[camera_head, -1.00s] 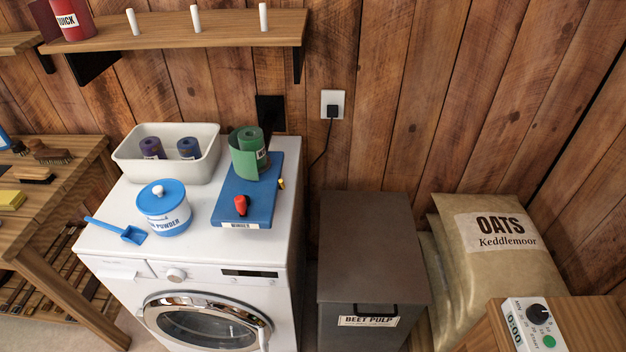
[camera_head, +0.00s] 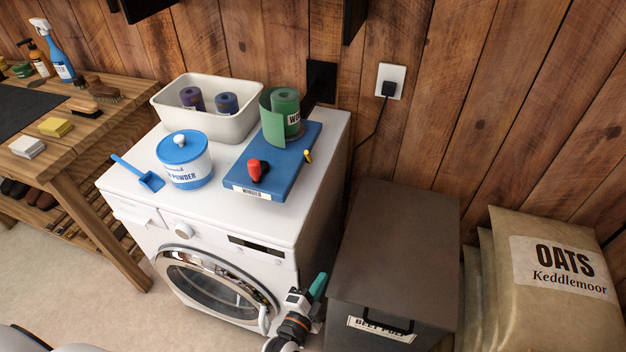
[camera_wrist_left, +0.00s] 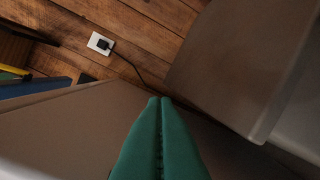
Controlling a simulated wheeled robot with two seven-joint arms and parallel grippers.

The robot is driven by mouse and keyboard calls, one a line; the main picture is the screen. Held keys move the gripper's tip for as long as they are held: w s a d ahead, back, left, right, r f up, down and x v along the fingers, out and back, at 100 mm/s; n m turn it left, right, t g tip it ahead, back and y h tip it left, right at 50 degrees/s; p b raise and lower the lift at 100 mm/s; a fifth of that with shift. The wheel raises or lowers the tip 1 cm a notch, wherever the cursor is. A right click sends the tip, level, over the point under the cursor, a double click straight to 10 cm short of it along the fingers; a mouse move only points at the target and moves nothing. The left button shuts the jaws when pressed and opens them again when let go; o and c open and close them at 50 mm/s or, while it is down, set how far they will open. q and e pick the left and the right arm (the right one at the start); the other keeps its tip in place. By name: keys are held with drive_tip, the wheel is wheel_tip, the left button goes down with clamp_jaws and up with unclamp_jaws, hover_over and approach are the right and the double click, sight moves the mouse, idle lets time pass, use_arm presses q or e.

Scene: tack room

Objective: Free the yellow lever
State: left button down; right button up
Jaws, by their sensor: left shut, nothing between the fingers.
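The yellow lever (camera_head: 308,156) is a small peg at the right edge of the blue winder board (camera_head: 272,182), on top of the white washing machine. A green roll (camera_head: 284,112) stands at the board's back with a loose green flap beside it. A red knob (camera_head: 257,170) is on the board's front. My left gripper (camera_head: 319,285) is low in front of the machine's right front corner, well below the lever. Its teal fingers (camera_wrist_left: 160,102) are shut and empty. In the left wrist view, a yellow bit (camera_wrist_left: 14,71) shows at the left edge. My right gripper is out of view.
A white tub (camera_head: 236,128) with two rolls, a blue-lidded powder pot (camera_head: 186,166) and a blue scoop (camera_head: 150,181) share the machine top. The brown beet pulp bin (camera_head: 395,255) stands close right of my left gripper. A wall plug (camera_head: 389,88) has a hanging cord.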

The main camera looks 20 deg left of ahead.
use_arm(q)
wheel_tip(320, 180, up, 19)
drive_tip(key=w+a+t+y+b, duration=0.1)
drive_tip(key=w+t+y+b, duration=0.1)
drive_tip(key=t+y, duration=0.4)
drive_tip(key=shift+w+y+b, duration=0.25)
drive_tip(key=shift+y+b, duration=0.55)
drive_tip(key=shift+b, duration=0.05)
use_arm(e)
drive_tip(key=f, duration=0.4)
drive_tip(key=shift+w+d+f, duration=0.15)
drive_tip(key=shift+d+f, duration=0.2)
use_arm(q)
drive_tip(key=shift+f, duration=0.1)
drive_tip(key=a+p+x, duration=0.1)
drive_tip(key=a+x, duration=0.1)
drive_tip(key=x, duration=1.1)
drive_tip(key=shift+s+a, duration=0.3)
drive_tip(key=shift+a, duration=0.05)
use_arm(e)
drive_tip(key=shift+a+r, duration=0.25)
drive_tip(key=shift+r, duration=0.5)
use_arm(q)
drive_tip(key=shift+p, duration=0.35)
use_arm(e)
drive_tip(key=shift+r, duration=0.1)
